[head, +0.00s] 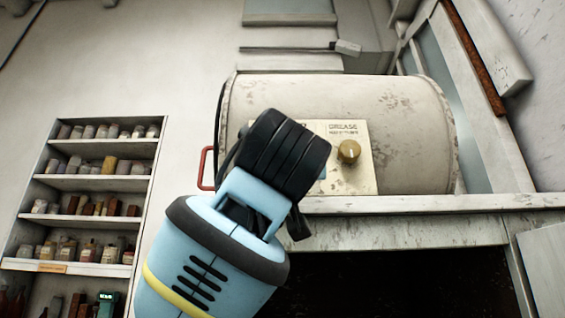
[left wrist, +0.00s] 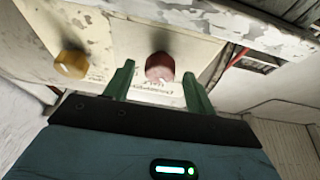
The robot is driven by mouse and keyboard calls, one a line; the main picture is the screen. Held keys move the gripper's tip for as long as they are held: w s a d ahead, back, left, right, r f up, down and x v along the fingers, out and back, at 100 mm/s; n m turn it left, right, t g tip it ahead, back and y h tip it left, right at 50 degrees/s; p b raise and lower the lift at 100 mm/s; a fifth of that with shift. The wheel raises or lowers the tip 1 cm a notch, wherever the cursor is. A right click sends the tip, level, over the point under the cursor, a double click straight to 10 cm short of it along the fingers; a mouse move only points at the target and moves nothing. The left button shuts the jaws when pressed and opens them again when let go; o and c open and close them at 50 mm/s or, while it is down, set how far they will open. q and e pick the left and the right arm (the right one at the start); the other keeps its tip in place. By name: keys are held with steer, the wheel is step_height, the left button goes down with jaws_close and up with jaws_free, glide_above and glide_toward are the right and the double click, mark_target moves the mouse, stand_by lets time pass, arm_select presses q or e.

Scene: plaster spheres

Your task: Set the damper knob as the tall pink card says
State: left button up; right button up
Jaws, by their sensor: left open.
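A panel (head: 366,183) on the front of a pale, worn drum carries a brass-coloured knob (head: 349,151) beside the printed word GREASE. In the left wrist view the panel shows upside down, with a yellow knob (left wrist: 71,64) and a dark red knob (left wrist: 160,66). My left gripper (left wrist: 158,72) is open, one green finger on each side of the red knob; I cannot tell whether they touch it. In the head view my blue left arm hides the red knob and the gripper. The print by the red knob is too blurred to read surely. No pink card shows.
The drum (head: 412,120) rests on a worn ledge (head: 400,204) above a dark opening. A red handle (head: 205,168) sticks out at its left. A shelf unit (head: 88,183) with many jars stands at the left wall. A pipe (head: 290,47) runs above the drum.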

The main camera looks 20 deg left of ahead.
arm_select(q)
steer(key=shift+w+a, duration=0.1)
steer(key=shift+w, duration=0.2)
steer(key=c, duration=1)
steer(key=shift+m, duration=0.4)
steer(key=shift+s+a+r+m+g+h, duration=0.1)
steer(key=shift+m+h, duration=0.95)
steer(key=shift+m, duration=0.9)
steer(key=shift+a+m+g+h, duration=0.1)
steer(key=shift+m+h, duration=0.9)
steer(key=shift+m, duration=0.9)
steer(key=shift+s+a+r+m+g+h, duration=0.1)
steer(key=shift+m+h, duration=0.95)
steer(key=shift+m, duration=0.9)
